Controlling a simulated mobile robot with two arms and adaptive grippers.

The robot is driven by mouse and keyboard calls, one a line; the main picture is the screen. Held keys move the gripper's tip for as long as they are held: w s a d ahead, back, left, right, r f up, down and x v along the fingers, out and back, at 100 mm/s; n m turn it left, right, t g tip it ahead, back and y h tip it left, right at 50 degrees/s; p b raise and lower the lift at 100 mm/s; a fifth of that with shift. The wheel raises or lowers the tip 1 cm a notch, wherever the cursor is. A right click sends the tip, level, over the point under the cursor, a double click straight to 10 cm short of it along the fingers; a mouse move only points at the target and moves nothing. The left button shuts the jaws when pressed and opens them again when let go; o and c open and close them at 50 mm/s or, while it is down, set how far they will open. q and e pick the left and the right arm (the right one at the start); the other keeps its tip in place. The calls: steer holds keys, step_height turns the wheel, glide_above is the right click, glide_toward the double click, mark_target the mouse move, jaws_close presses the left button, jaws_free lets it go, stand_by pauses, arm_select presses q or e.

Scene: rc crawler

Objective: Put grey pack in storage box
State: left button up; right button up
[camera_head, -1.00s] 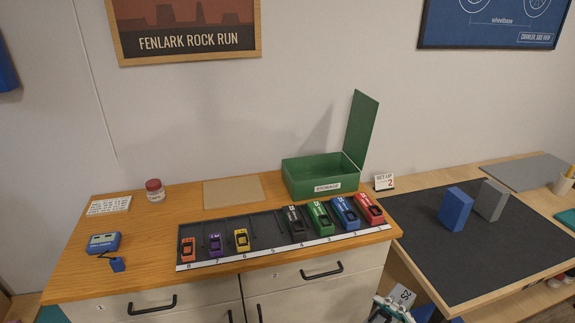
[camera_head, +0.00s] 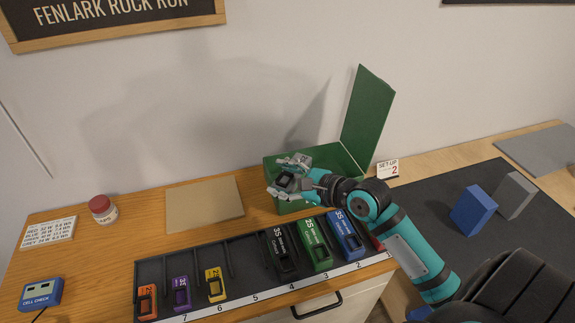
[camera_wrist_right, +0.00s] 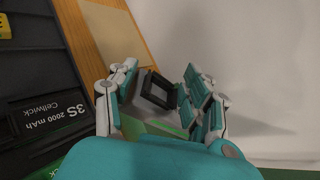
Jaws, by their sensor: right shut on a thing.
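The green storage box (camera_head: 318,152) stands open at the back of the wooden counter, its lid upright at its right. My right gripper (camera_head: 291,178) is over the left part of the box. It is shut on the grey pack (camera_head: 285,182), of which mostly a dark, frame-like end shows. The pack's end also shows between the fingers in the right wrist view (camera_wrist_right: 158,89). The fingers hide the rest of the pack and part of the box. I cannot tell whether the pack touches the box. My left gripper is not in view.
In front of the box, a dark numbered rack (camera_head: 245,262) holds several coloured packs, with an open slot at 5. A tan board (camera_head: 204,203), a red-lidded jar (camera_head: 103,209) and a blue cell checker (camera_head: 41,293) lie left. Two blocks, blue (camera_head: 473,210) and grey (camera_head: 515,196), stand right.

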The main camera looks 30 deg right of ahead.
steer(key=w+d, duration=0.1)
steer(key=w, duration=0.1)
steer(key=w+d, duration=0.1)
steer(key=shift+w+d, duration=0.3)
steer(key=shift+w, duration=0.1)
steer(key=w+d+f+p, duration=0.1)
steer(key=w+d+f, duration=0.1)
steer(key=w+f, duration=0.1)
steer(key=shift+w+d+f, duration=0.2)
steer(key=shift+w+f, duration=0.2)
steer(key=shift+f, duration=0.85)
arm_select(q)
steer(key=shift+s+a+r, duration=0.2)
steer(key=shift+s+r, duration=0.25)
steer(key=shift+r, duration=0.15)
arm_select(e)
steer(key=o, duration=1.4)
steer(key=shift+o, duration=0.2)
arm_select(q)
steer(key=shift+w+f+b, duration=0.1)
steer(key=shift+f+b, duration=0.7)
steer(key=shift+b, duration=0.05)
arm_select(e)
steer(key=r+v, duration=0.1)
steer(key=v, duration=1.1)
